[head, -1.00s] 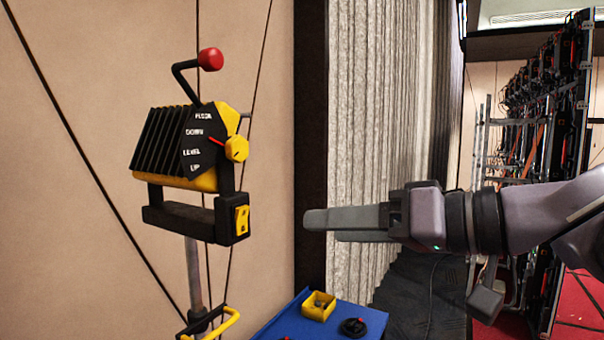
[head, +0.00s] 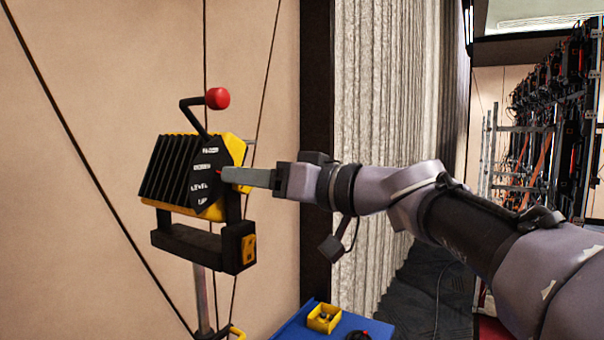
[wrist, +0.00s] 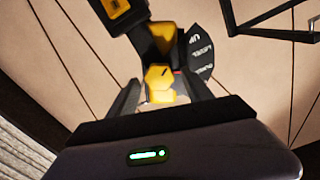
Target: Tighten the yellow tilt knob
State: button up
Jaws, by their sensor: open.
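The yellow tilt knob (wrist: 158,78) is a faceted knob on the side of a black-and-yellow lamp head (head: 180,172). In the wrist view it shows between the two fingers of my gripper (wrist: 160,90), one on each side. The gripper is open; whether either finger touches the knob I cannot tell. In the head view my gripper (head: 228,176) reaches in from the right and covers most of the knob. A black label plate (head: 206,182) with DOWN, LEVEL and UP sits beside the knob, with a small red pointer by the fingertips.
A crank with a red ball (head: 217,98) rises above the head. A black bracket (head: 190,245) with a yellow switch (head: 249,250) hangs below it. Thin cables run past on the wall. A blue case top (head: 300,325) holding a yellow box (head: 324,318) lies below.

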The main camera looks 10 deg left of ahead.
jog(key=shift+c, duration=0.2)
grip_shut()
jog(key=shift+m, duration=0.4)
jog(key=shift+w+f+m+p, duration=0.15)
jog(key=shift+m+p, duration=0.35)
jog(key=shift+m, duration=3.35)
jog(key=shift+s+f+m+p, duration=0.1)
jog(key=shift+m+p, duration=0.45)
jog(key=shift+m, duration=3.25)
jog(key=shift+w+f+m+p, duration=0.15)
jog(key=shift+m+p, duration=0.35)
jog(key=shift+m, duration=3.35)
jog(key=shift+s, duration=0.1)
